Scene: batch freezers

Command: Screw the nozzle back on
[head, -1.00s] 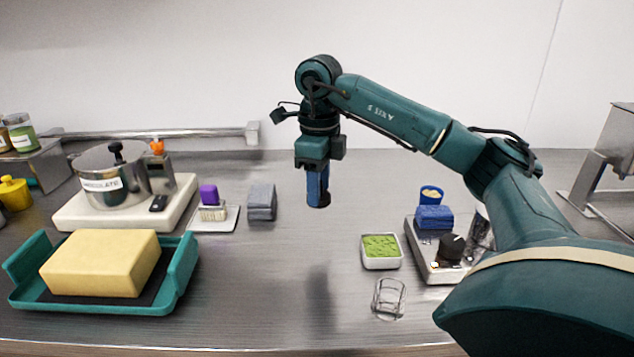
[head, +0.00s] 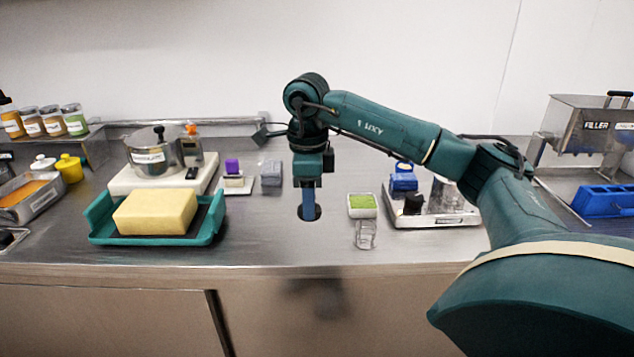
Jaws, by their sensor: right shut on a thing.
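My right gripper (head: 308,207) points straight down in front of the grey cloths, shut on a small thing. A dark round disc (head: 316,213) shows around its blue lower end; this looks like the nozzle, but the fingers hide most of it. I cannot tell how far above the counter it is. The filler (head: 592,130), a metal hopper labelled FILLER, stands at the far right, well apart from my right gripper. Its outlet cannot be made out. My left gripper is out of view.
A teal tray (head: 214,228) with a yellow block stands left. A green-filled dish (head: 361,206), a clear glass (head: 365,235) and a scale (head: 440,217) with blue items lie right of my gripper. A blue tray (head: 607,200) sits below the filler. The counter's front middle is clear.

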